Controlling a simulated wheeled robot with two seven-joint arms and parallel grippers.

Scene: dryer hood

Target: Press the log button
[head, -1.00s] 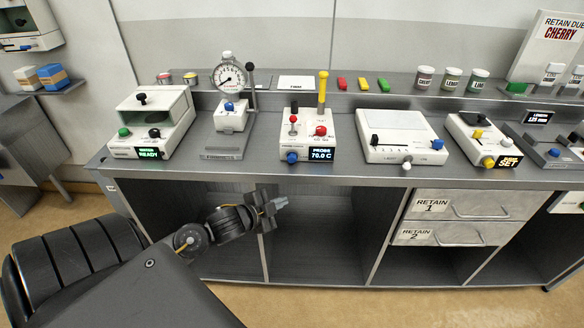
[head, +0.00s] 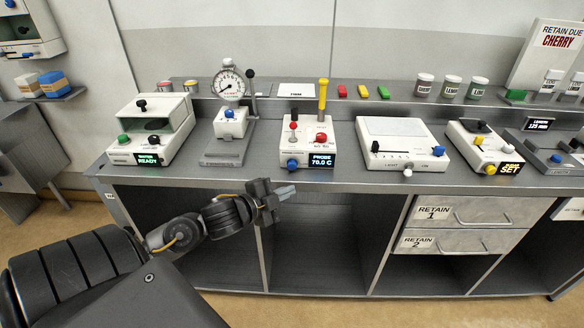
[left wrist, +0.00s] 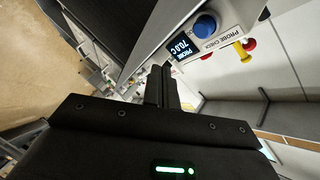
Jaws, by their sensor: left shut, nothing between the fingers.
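The probe check box (head: 307,143) stands on the bench, with a display reading PROBE 70.0 C (head: 321,160). It has a blue button (head: 292,164) on its front, a red button (head: 321,138) on top, a red-tipped lever (head: 294,127) and a yellow probe (head: 323,97). My left gripper (head: 287,191) is shut and empty, just below and in front of the bench edge under this box. In the left wrist view, the shut fingers (left wrist: 162,88) are apart from the box and its blue button (left wrist: 204,26). My right gripper is not in view.
The bench edge (head: 400,185) lies just above my gripper. A gauge stand (head: 228,150) and a WATER READY box (head: 152,130) stand to the left, a light box (head: 400,145) to the right. Retain drawers (head: 460,212) are below right. Open shelf space lies below the bench.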

